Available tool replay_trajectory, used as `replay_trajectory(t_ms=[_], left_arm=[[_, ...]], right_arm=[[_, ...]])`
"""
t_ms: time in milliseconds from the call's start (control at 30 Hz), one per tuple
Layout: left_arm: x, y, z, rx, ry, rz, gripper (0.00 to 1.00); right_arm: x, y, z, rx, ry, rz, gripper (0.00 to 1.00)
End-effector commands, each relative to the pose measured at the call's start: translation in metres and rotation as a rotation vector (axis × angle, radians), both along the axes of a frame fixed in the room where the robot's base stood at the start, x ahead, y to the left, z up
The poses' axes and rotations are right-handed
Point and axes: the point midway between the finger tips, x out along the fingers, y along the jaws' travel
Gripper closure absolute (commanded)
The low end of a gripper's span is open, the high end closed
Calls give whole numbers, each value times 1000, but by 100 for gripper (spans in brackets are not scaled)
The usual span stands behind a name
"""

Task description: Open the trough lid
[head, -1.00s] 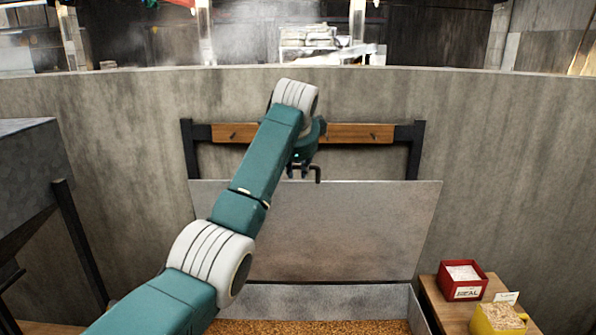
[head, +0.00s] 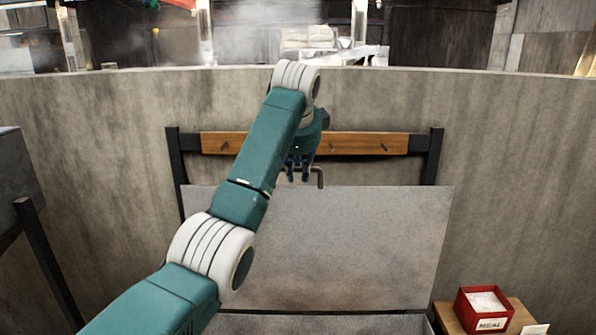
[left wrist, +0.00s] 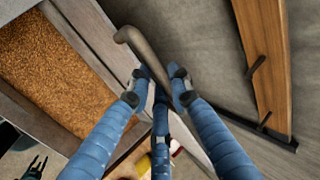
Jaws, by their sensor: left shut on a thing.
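The trough lid (head: 330,245) is a flat grey metal plate, standing raised and near upright in front of the curved wall in the head view. Its handle (head: 320,176) is a bent dark bar at the top edge; it also shows in the left wrist view (left wrist: 132,42). My left gripper (head: 301,172) is shut on the handle, its blue fingers on both sides of the bar in the left wrist view (left wrist: 162,84). The trough's grain (left wrist: 50,65) lies uncovered in that view. Dark fingers, seemingly my right gripper (left wrist: 36,166), show small at its lower left.
A wooden rail with pegs (head: 355,144) on dark posts stands behind the lid, just above its top edge. A red meal box (head: 484,308) stands on a small wooden table (head: 448,318) at lower right. A grey metal bin (head: 15,170) is at the left edge.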

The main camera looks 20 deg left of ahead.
Motion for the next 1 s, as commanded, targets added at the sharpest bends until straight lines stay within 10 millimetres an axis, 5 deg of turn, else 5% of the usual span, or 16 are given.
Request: replay_trajectory(t_ms=[67, 100, 167, 533, 1000], left_arm=[[0, 0, 2, -2, -4, 2, 100], [0, 0, 2, -2, -4, 2, 75], [0, 0, 1, -1, -2, 1, 64], [-2, -1, 5, 0, -2, -1, 64], [-36, -11, 61, 0, -4, 0, 64]], right_arm=[[1, -1, 0, -2, -1, 1, 60], [2, -2, 0, -3, -3, 1, 60], [4, -2, 0, -2, -6, 1, 60], [13, -1, 1, 0, -20, 1, 60], [11, 0, 1, 1, -16, 0, 60]])
